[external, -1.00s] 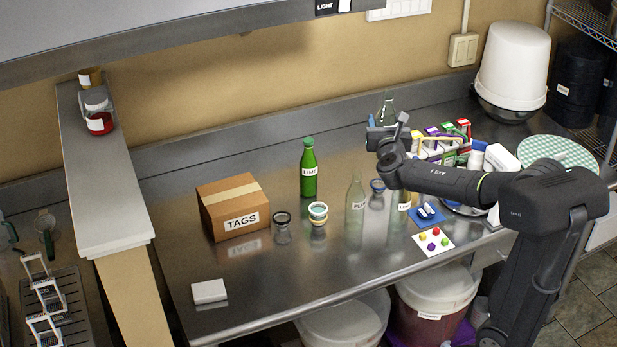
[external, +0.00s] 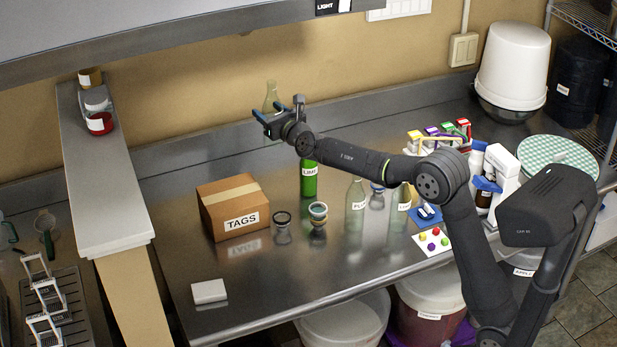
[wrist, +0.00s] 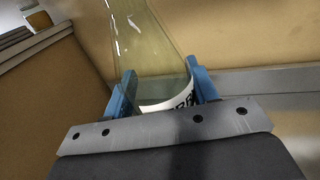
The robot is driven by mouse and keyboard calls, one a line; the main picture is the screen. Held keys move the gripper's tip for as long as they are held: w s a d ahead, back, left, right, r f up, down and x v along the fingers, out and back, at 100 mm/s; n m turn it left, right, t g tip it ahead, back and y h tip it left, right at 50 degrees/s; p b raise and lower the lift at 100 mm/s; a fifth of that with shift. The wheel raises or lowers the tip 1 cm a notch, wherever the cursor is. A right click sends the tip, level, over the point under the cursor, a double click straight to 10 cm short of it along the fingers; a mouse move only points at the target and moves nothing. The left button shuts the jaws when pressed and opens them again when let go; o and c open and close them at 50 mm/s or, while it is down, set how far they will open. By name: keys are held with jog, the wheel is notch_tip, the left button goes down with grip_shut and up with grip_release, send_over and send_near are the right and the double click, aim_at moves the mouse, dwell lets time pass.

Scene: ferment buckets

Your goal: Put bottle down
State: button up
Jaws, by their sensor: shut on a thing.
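My gripper (external: 279,113) is shut on a clear, pale green glass bottle (external: 271,95), held high in front of the back wall. In the wrist view the bottle (wrist: 150,60) stands between the two blue fingers of my gripper (wrist: 163,96), and part of a white label with dark letters shows low on it. In the external view my gripper hides the bottle's lower part. A dark green bottle (external: 309,184) stands on the steel counter (external: 330,262) below my wrist, its top hidden by my arm.
A cardboard box (external: 234,208) marked TAGS stands at the left. Small jars (external: 282,222) and two clear bottles (external: 355,210) stand near the middle. A white block (external: 209,291) lies front left. The counter looks clear behind the box and at the front middle.

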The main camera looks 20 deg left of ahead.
jog(key=f, duration=0.4)
jog(key=shift+s+a+f, duration=0.1)
jog(key=shift+s+a, duration=0.2)
jog(key=shift+s, duration=0.05)
jog(key=s+a+f, duration=0.6)
jog(key=a+f, duration=0.2)
jog(key=f, duration=0.2)
jog(key=shift+s+a+f, duration=0.15)
jog(key=shift+s+a, duration=0.05)
jog(key=shift+f, duration=0.2)
jog(key=o, duration=1.1)
